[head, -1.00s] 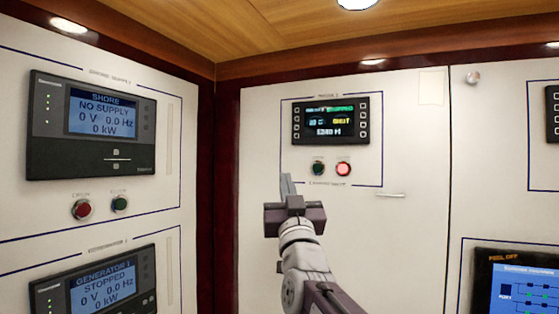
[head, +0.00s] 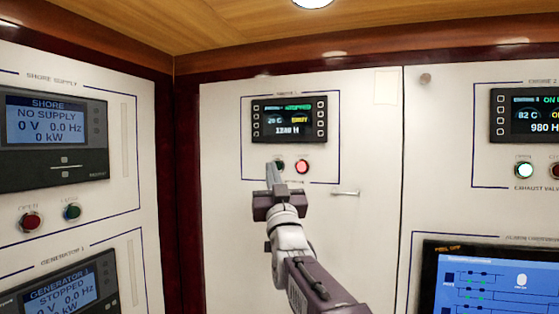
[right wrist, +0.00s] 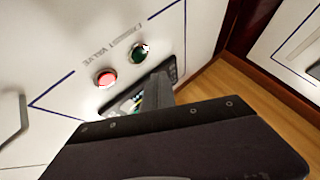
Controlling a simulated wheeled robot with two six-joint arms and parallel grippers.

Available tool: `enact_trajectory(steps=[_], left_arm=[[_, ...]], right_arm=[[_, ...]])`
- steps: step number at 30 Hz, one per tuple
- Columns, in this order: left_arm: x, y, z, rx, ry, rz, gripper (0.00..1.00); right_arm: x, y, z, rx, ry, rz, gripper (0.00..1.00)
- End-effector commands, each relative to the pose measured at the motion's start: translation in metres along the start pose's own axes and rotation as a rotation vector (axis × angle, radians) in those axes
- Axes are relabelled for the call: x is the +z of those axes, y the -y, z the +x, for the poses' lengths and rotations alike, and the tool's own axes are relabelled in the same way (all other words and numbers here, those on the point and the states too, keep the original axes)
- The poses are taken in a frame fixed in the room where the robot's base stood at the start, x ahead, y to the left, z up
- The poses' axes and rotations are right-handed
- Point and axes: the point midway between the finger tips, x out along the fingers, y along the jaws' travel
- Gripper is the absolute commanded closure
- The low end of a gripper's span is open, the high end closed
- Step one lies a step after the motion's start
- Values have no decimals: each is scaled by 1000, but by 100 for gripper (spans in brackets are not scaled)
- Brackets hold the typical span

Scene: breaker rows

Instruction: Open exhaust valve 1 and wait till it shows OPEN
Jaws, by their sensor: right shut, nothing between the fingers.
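The engine 1 panel has a dark display (head: 289,119). It shows STOPPED in green, 29 C or similar, a yellow word that looks like SHUT, and 1240 H. Below it are a dark green button (head: 281,164), unlit and partly covered by my fingertip, and a lit red button (head: 302,166). My right gripper (head: 271,173) is shut and empty, its tip at the green button's left edge in the head view. In the right wrist view, the green button (right wrist: 139,53) and red button (right wrist: 105,78) are clear of the fingers (right wrist: 160,87); a gap shows. My left gripper is out of view.
To the right is the engine 2 panel with its display (head: 528,115) and a lit green button (head: 524,170). A door handle (head: 345,193) sticks out right of the engine 1 buttons. The shore supply panel (head: 55,135) is on the left wall. A blue screen (head: 480,285) is at lower right.

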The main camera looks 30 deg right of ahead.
Motion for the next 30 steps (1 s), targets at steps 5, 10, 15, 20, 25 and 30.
enact_trajectory(steps=[5, 10, 15, 20, 25, 30], left_arm=[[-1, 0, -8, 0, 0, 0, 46], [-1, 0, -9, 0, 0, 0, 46], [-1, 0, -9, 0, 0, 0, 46], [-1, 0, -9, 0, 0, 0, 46], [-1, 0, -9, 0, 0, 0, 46], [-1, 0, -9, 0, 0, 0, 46]], right_arm=[[10, -11, 15, 1, 1, -1, 100], [15, -15, 20, 0, 0, 1, 100], [16, -16, 21, 0, 0, 1, 100], [16, -15, 21, 0, 0, 1, 100], [16, -15, 21, 0, 0, 1, 100], [16, -15, 21, 0, 0, 0, 100]])
